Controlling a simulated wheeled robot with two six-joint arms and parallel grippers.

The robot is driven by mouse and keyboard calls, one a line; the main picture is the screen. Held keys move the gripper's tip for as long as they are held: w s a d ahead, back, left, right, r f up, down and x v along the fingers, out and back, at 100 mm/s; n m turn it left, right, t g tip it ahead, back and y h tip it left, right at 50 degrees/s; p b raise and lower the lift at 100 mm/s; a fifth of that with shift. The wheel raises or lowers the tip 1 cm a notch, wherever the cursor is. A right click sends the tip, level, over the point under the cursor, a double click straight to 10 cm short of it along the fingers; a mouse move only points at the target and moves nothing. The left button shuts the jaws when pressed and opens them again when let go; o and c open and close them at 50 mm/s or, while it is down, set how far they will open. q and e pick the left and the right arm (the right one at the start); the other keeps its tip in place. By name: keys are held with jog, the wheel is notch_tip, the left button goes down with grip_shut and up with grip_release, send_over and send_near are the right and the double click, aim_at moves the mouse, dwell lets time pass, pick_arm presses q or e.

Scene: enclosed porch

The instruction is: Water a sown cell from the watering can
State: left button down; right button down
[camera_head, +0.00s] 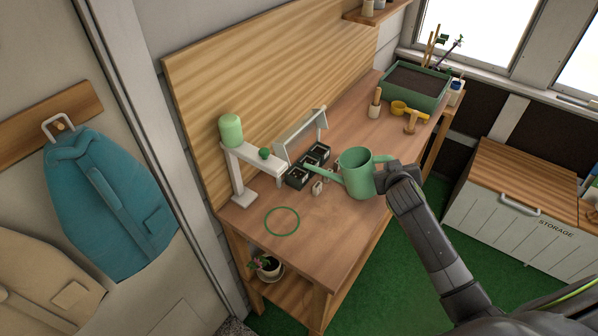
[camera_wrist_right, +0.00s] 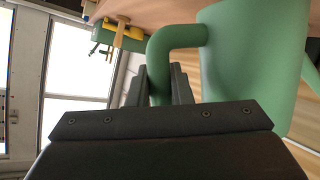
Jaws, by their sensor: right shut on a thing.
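The green watering can (camera_head: 357,176) is near the right edge of the wooden bench, roughly upright, its spout pointing left towards the black cell trays (camera_head: 297,178). I cannot tell whether its base touches the bench. My right gripper (camera_head: 388,178) is shut on its handle; in the right wrist view the fingers (camera_wrist_right: 160,88) close around the green handle (camera_wrist_right: 178,38) beside the can body (camera_wrist_right: 245,65). The spout tip is close to the front tray. Small dark cells show in the trays, but their contents are too small to tell. My left gripper is not in view.
A green ring (camera_head: 282,221) marks clear bench at the front left. Yellow tools (camera_head: 410,113) and a soil-filled green planter (camera_head: 413,85) are at the far end.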

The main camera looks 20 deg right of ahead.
aim_at(393, 157)
jog(key=shift+r, duration=0.15)
jog(key=shift+w+a+r+p, duration=0.1)
jog(key=shift+a+r+p, duration=0.05)
jog(key=shift+r+p, duration=0.6)
jog(key=shift+a+r+n+p, duration=0.1)
jog(key=shift+r+n+p, duration=0.4)
jog(key=shift+p, duration=0.45)
jog(key=shift+w+r, duration=0.1)
jog(key=shift+w+a+r+h+p, duration=0.1)
jog(key=shift+a+r+h+p, duration=0.15)
jog(key=shift+r+p, duration=0.55)
jog(key=shift+f, duration=0.1)
jog(key=shift+f, duration=0.1)
jog(key=shift+s+d+f+m+b, duration=0.1)
jog(key=shift+d+f+m+b, duration=0.15)
jog(key=shift+f+b, duration=0.45)
jog(key=shift+s+d+f+m+b, duration=0.1)
jog(key=shift+d+f+m+b, duration=0.1)
jog(key=shift+f+b, duration=0.5)
